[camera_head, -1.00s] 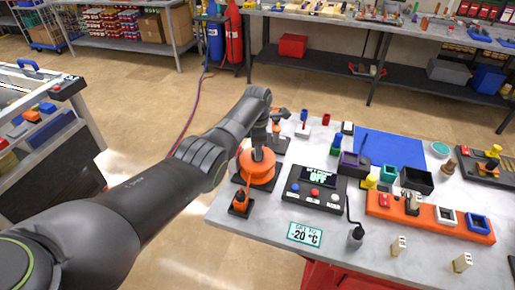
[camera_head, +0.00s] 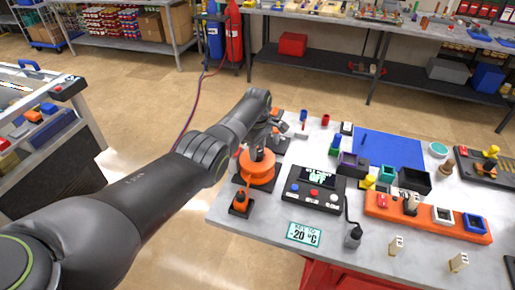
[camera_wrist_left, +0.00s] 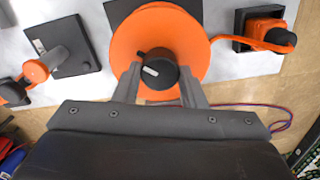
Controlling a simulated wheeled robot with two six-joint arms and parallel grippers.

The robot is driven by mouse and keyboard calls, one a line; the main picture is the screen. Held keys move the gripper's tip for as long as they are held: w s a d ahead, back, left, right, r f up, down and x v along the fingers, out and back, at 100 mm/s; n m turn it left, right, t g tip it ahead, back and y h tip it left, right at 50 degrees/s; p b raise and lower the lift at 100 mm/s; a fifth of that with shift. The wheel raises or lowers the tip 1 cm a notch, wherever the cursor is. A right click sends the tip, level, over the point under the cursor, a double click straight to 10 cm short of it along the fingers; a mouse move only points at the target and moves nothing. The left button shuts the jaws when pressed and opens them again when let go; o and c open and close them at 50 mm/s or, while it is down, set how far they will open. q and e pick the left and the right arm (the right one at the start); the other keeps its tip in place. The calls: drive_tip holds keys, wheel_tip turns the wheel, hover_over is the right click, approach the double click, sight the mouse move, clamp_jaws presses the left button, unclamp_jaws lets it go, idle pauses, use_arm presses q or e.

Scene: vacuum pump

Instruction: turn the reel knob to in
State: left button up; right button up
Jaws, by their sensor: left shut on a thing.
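The reel is an orange disc (camera_head: 257,172) on a dark base at the table's left edge; it fills the top middle of the left wrist view (camera_wrist_left: 128,45). Its black knob (camera_wrist_left: 158,72) sits at the disc's centre and has a pale pointer mark, slanted toward the lower right. My left gripper (camera_wrist_left: 160,80) is shut on the knob, one finger on each side of it. In the head view my left gripper (camera_head: 258,152) is above the reel and hides most of the knob. My right gripper is not in view.
An orange cable runs from the reel to a small orange-and-black fitting (camera_wrist_left: 266,32). A black control box (camera_head: 314,189) with an OFF display stands right of the reel, with a -20 °C sign (camera_head: 304,233) in front. A levered fixture (camera_wrist_left: 62,50) lies on the reel's other side.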

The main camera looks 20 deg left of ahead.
use_arm(q)
drive_tip(key=m, duration=0.5)
drive_tip(key=shift+r+m, duration=0.1)
drive_tip(key=shift+m, duration=0.2)
drive_tip(key=m, duration=0.6)
drive_tip(key=shift+w, duration=0.1)
drive_tip(key=m, duration=0.5)
drive_tip(key=shift+m, duration=0.4)
drive_tip(key=m, duration=1.2)
drive_tip(key=shift+m, duration=0.3)
drive_tip(key=m, duration=1.1)
drive_tip(key=shift+m+b, duration=0.3)
drive_tip(key=shift+m, duration=2)
